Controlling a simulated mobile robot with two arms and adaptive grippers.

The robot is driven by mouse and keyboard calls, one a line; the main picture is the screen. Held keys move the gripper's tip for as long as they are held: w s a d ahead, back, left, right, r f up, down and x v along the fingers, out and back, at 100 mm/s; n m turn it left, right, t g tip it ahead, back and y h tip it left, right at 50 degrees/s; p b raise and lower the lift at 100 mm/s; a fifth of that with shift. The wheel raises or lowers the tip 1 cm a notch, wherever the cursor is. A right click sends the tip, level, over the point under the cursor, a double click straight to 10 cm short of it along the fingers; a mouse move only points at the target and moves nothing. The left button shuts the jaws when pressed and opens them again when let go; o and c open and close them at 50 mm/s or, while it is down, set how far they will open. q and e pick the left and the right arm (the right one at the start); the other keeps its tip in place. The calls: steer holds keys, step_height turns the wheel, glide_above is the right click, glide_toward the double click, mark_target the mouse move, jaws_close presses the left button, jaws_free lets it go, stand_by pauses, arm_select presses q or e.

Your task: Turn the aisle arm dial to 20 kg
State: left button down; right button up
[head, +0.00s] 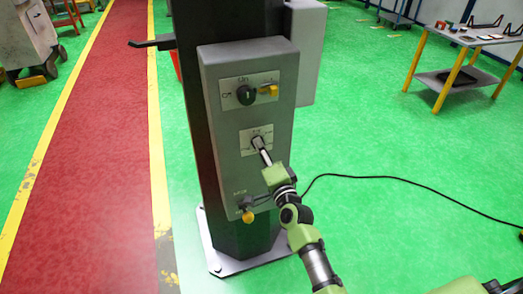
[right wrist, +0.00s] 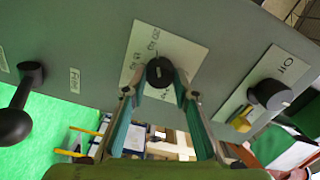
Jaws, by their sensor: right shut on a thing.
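The dial (right wrist: 159,71) is a small dark round knob on a pale plate (right wrist: 133,64) with printed marks, in the middle of the grey control box (head: 222,165). My right gripper (right wrist: 160,78) is shut on the dial, one finger on each side of it. In the head view, my right gripper (head: 260,146) reaches the middle plate (head: 249,140) from the lower right and hides most of the dial. The marks are small and I cannot tell which value the dial points at. My left gripper is not in view.
Above the dial is a black switch knob (head: 246,95) with a yellow part (head: 269,90) beside it. Below it is a black lever (head: 246,202). The box sits on a dark column (head: 186,90). A table (head: 462,75) stands at back right. A cable (head: 380,178) crosses the green floor.

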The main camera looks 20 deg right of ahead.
steer(key=shift+f, duration=0.1)
steer(key=o, duration=1.1)
steer(key=s, duration=1.2)
steer(key=shift+d, duration=0.2)
